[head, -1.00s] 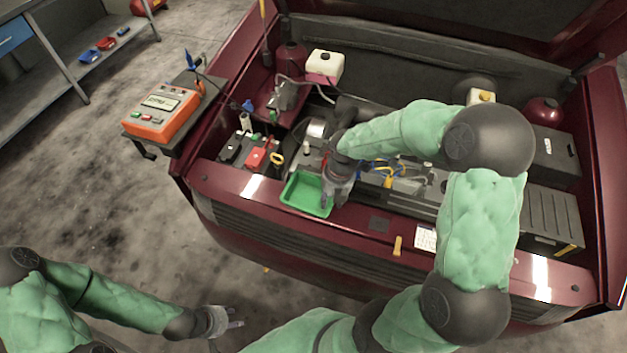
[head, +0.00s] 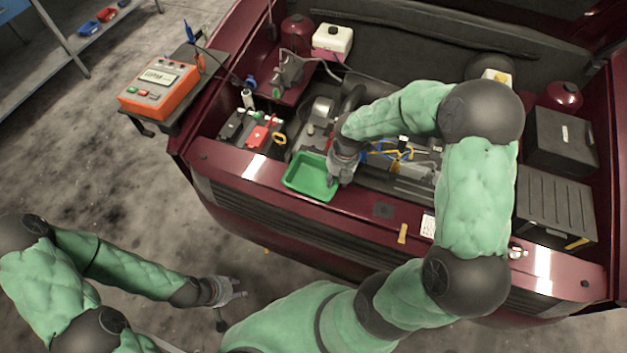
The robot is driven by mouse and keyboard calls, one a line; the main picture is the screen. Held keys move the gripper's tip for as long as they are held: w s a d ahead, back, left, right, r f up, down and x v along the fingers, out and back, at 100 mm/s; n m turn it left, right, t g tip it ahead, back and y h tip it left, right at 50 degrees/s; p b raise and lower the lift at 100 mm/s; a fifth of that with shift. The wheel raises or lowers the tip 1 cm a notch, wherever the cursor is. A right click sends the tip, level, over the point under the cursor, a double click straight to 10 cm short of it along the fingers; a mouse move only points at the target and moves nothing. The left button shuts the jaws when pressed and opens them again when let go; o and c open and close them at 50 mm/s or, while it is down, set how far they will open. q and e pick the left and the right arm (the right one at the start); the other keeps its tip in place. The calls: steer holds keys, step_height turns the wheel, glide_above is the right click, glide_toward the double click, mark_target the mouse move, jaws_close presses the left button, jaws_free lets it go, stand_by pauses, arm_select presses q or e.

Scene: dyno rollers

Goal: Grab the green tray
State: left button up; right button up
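The green tray (head: 302,177) sits on the front edge of the dark red car's open engine bay, left of the middle. My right gripper (head: 333,180) points down at the tray's right side. Its fingers are at the tray's right wall and seem to touch or straddle it. I cannot tell whether they are closed on it. My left gripper (head: 238,292) hangs low over the floor in front of the car, far from the tray. Its fingers show a gap, and nothing is between them.
A car battery with a red cover (head: 262,133) lies behind the tray. An orange tester (head: 158,92) stands on a side stand at left. A yellow-handled item (head: 402,233) and a white label (head: 428,226) are on the front panel to the right. The floor at left is clear.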

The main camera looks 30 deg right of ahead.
steer(key=f, duration=0.2)
steer(key=f+b, duration=0.1)
steer(key=f, duration=0.1)
steer(key=shift+w+a, duration=0.15)
steer(key=shift+w, duration=0.05)
steer(key=shift+r, duration=0.15)
jaws_close()
